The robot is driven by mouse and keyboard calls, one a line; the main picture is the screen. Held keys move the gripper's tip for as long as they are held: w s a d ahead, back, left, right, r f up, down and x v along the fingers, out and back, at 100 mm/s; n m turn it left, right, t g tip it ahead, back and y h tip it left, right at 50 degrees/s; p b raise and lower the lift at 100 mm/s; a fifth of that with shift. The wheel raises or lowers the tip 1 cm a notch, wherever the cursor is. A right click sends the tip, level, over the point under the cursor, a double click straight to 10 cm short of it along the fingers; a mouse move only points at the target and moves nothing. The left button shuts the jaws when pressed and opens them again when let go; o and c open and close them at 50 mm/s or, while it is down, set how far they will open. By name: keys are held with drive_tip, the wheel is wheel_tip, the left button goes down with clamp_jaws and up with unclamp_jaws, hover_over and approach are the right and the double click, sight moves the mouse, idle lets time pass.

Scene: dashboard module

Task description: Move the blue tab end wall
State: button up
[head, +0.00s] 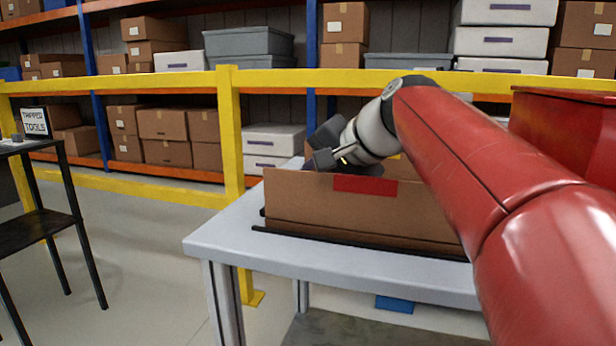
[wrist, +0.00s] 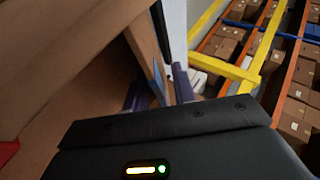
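An open cardboard box (head: 345,208) stands on the grey table, with a red tab (head: 365,184) on its near wall. My gripper (head: 318,160) is at the box's left end, at the height of the top edge. In the wrist view, the end wall (wrist: 146,38) runs down between my two fingers (wrist: 159,92), with a blue tab (wrist: 158,76) on its outer face. The fingers stand apart on either side of the wall, with a visible gap. The head view hides the blue tab and most of this end wall.
The grey table (head: 225,243) has bare room left of the box. A yellow rail (head: 150,84) and stocked shelves stand behind. A red bin (head: 565,135) is at the right, and a black stand (head: 40,205) at the far left.

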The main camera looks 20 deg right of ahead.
drive_tip(key=p+v, duration=0.1)
drive_tip(key=v, duration=0.6)
drive_tip(key=shift+s+d+r, duration=0.15)
drive_tip(key=shift+s+r, duration=0.1)
drive_tip(key=shift+s, duration=0.05)
